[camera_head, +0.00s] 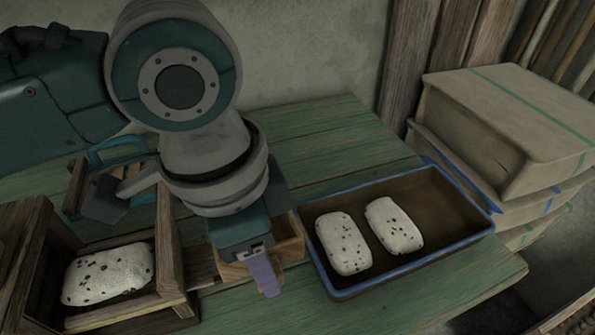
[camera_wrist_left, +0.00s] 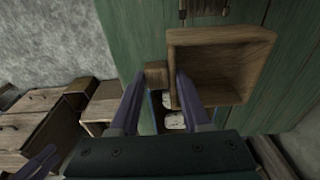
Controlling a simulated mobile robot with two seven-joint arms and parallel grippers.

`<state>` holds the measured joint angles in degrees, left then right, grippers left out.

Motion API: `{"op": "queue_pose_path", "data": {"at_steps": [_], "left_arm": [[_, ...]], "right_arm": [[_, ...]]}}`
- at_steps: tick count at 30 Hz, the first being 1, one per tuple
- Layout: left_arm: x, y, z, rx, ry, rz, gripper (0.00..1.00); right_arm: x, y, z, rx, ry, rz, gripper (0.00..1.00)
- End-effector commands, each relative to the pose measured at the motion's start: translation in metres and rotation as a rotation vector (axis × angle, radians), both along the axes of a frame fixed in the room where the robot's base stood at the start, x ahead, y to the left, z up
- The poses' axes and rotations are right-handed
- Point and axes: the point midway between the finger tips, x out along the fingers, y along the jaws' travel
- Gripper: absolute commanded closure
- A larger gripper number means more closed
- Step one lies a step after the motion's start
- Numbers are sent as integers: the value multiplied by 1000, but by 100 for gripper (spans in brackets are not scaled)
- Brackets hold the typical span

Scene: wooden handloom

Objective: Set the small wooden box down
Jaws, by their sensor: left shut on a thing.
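The small wooden box (camera_head: 290,240) is mostly behind my left gripper in the head view. In the left wrist view the box (camera_wrist_left: 222,62) shows as an open square tray with a small block on its left side. My left gripper (camera_wrist_left: 157,88) is shut on the box at this block, one purple finger on each side. In the head view the gripper (camera_head: 262,270) shows one purple finger at the box's front. I cannot tell whether the box touches the table. Purple finger-like parts at the lower left of the wrist view may be my right gripper (camera_wrist_left: 40,163).
A blue-rimmed tray (camera_head: 340,290) with two speckled white loaves lies just right of the box on the green plank table (camera_head: 335,137). At left, a wooden compartment (camera_head: 170,240) holds another loaf (camera_head: 108,274). A teal-handled tool (camera_head: 105,197) is behind it. Wrapped stacks (camera_head: 500,125) stand at right.

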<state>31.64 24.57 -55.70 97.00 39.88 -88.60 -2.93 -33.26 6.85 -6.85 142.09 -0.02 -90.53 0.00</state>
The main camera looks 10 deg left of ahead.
Motion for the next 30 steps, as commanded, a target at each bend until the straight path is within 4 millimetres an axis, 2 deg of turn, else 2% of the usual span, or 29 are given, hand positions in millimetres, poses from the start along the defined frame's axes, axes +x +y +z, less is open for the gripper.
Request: {"op": "queue_pose_path", "data": {"at_steps": [1, 3, 10, 15, 29, 30], "left_arm": [[0, 0, -16, 1, 2, 2, 100], [0, 0, -29, 0, 1, 0, 100], [0, 0, -50, 0, 0, 1, 100], [0, 0, -77, 1, 1, 1, 100], [0, 0, -85, 0, -1, 0, 100], [0, 0, -84, 0, -1, 0, 49]], "right_arm": [[0, 0, -7, 0, 0, 0, 50], [0, 0, -10, 0, 0, 0, 50], [0, 0, -15, 0, -1, 0, 50], [0, 0, -24, 0, -1, 0, 50], [0, 0, -26, 1, -1, 0, 50], [0, 0, -26, 1, -1, 0, 50]]}}
